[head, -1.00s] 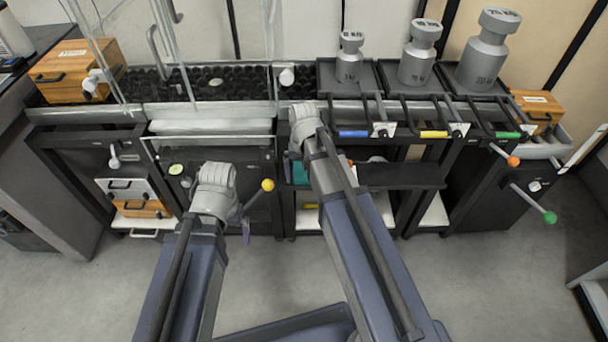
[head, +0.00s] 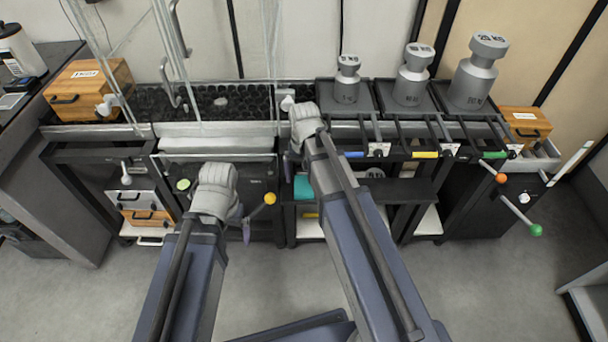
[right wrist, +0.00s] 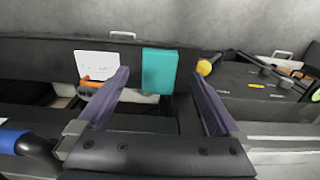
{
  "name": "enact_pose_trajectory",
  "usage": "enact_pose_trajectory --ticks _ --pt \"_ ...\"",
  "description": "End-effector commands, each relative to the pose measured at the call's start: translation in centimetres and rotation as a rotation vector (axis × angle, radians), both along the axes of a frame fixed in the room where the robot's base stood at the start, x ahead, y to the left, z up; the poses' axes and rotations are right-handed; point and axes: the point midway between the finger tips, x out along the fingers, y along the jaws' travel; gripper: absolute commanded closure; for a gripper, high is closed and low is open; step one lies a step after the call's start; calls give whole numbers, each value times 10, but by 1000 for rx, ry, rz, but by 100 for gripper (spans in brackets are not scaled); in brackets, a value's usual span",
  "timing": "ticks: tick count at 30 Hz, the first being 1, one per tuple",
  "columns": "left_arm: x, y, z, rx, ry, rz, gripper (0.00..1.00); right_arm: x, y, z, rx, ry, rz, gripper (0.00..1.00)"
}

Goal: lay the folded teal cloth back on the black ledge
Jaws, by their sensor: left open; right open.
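The folded teal cloth (head: 303,187) shows as a small patch just left of my right forearm in the head view. In the right wrist view the teal cloth (right wrist: 159,71) is a flat rectangle seen between my spread fingers, beyond their tips. The black ledge (head: 403,191) runs to the right behind my right arm, which hides part of it. I cannot tell what the cloth rests on. My right gripper (right wrist: 164,88) is open and empty. My left gripper (head: 246,222) is open, low by the yellow-knobbed lever, largely hidden by its wrist.
The yellow knob (head: 270,198) stands left of the cloth. Grey weights (head: 413,76) stand on black trays above the ledge. Levers with an orange knob (head: 501,178) and a green knob (head: 536,230) stick out at the right. A wooden box (head: 88,87) is at the left. The front floor is clear.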

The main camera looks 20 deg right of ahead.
Motion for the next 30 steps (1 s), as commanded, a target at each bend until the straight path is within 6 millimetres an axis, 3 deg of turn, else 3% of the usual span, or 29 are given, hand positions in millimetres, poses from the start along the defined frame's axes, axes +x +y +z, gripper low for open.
enact_pose_trajectory --ticks 1,3,9,23,30 --pt "0 0 16 0 0 0 0 0 0 16 0 0 0 0" --pt "0 0 26 0 0 0 0 0 0 26 0 0 0 0" --pt "0 0 43 0 0 0 0 0 0 43 0 0 0 0" --pt "0 0 43 0 0 0 0 0 0 43 0 0 0 0" --pt "0 0 32 0 0 0 0 0 0 32 0 0 0 0"
